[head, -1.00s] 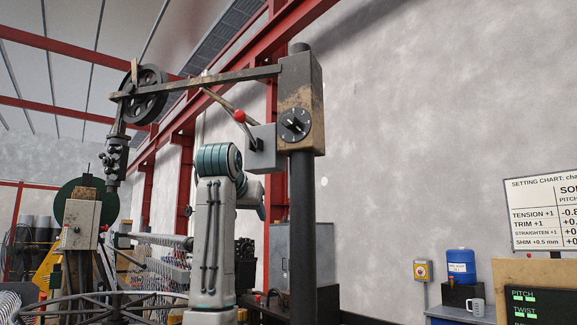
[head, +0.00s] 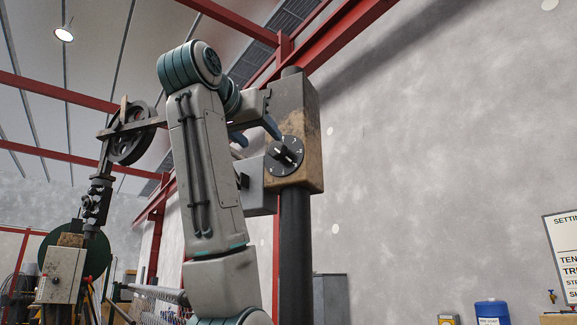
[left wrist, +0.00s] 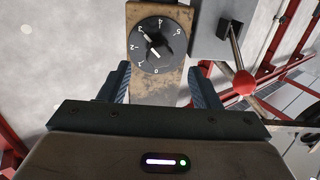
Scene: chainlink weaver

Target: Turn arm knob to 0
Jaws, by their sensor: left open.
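The arm knob (head: 285,156) is a round black dial with white marks and a raised grip, on the tan, worn face of a box atop a dark post. In the left wrist view the knob (left wrist: 158,45) faces me, with numbers around its rim. A white pointer line lies left of its centre, toward the upper left; I cannot read its exact number. My left gripper (head: 257,133) is just left of and above the dial in the head view. In the left wrist view its open fingers (left wrist: 160,84) stand apart below the dial, with nothing between them. My right gripper is not in view.
A grey switch box (head: 258,186) sits beside the post; in the left wrist view its lever has a red ball (left wrist: 243,83) close right of my fingers. A dark wheel (head: 130,135) hangs at the left.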

